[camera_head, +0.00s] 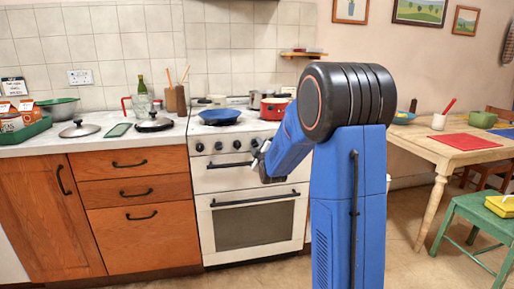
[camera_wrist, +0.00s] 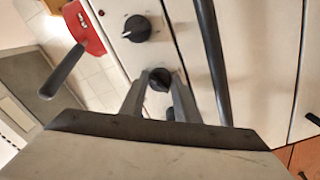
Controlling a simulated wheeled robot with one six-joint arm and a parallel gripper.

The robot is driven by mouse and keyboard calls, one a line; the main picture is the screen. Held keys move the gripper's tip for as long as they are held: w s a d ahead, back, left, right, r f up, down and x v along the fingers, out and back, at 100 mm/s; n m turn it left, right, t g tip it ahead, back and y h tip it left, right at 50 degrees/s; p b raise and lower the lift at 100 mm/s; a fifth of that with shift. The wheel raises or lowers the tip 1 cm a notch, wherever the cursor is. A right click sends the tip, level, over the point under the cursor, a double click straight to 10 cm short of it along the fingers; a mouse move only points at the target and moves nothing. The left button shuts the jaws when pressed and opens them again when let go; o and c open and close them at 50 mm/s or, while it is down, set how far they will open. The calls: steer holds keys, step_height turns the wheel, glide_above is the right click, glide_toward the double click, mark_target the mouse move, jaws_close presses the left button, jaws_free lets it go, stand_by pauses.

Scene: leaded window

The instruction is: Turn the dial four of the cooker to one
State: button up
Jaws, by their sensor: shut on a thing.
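The white cooker (camera_head: 225,180) stands in the middle of the head view with a row of black dials (camera_head: 218,146) along its front panel. My gripper (camera_head: 259,155) is at the right part of that row and hides some of the panel. In the wrist view my gripper (camera_wrist: 158,84) has its two fingers on either side of a black dial (camera_wrist: 159,76) and is shut on it. Another dial (camera_wrist: 137,28) with a pale pointer mark shows clear above it. A further dark dial is partly hidden between the fingers. I cannot read the dial numbers or settings.
A blue pan (camera_head: 220,116) and a red pot (camera_head: 273,108) stand on the hob. The oven handle (camera_head: 250,200) crosses the door below. A worktop (camera_head: 90,142) with lids lies left; a wooden table (camera_head: 425,148) and green chair (camera_head: 475,210) stand right.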

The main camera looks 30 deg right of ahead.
steer(key=o, duration=1)
steer(key=shift+o, duration=0.2)
steer(key=v, duration=1.7)
steer(key=shift+s, duration=0.25)
steer(key=shift+a, duration=0.1)
steer(key=shift+a, duration=0.1)
